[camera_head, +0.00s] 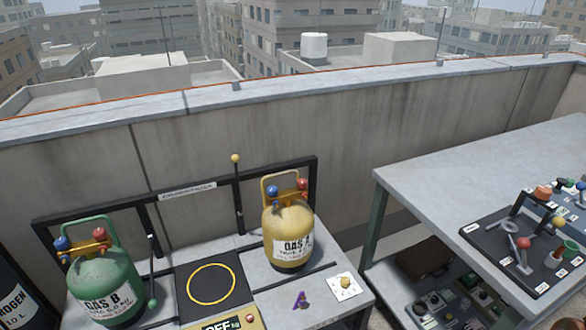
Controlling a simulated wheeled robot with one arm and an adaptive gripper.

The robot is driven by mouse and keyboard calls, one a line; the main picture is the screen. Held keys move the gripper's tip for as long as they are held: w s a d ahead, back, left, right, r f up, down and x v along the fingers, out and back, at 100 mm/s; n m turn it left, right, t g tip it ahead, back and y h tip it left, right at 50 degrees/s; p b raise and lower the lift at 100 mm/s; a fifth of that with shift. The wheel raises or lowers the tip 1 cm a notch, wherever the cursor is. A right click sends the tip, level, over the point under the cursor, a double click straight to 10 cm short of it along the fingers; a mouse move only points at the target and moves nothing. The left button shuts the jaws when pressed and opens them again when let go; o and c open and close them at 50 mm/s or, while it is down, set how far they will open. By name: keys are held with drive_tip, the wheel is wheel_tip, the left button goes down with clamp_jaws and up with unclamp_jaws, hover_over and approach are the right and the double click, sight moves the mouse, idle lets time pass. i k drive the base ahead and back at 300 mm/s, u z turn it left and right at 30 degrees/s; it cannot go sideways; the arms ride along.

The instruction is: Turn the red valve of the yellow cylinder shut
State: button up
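The yellow cylinder (289,230), labelled "GAS A", stands upright on the right part of the low bench against the wall. Its red valve (303,184) is a small round knob at the top right of the cylinder, under the yellow handle frame. A blue valve (272,191) sits to the left of it on the same top. The picture does not show clearly whether the red valve is open or shut. My gripper is not in view, and nothing touches the yellow cylinder's valves.
A green cylinder (104,288) with blue and red valves stands at left. Between them lies a black pad (233,269) with a yellow ring. A yellow-knobbed rod (236,180) rises left of the yellow cylinder. A grey table (450,170) with tools stands at right.

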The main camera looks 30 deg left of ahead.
sight(302, 183)
drive_tip(key=u, duration=0.7)
drive_tip(key=i, duration=0.9)
drive_tip(key=u, duration=1.15)
drive_tip(key=i, duration=0.35)
drive_tip(key=u, duration=0.25)
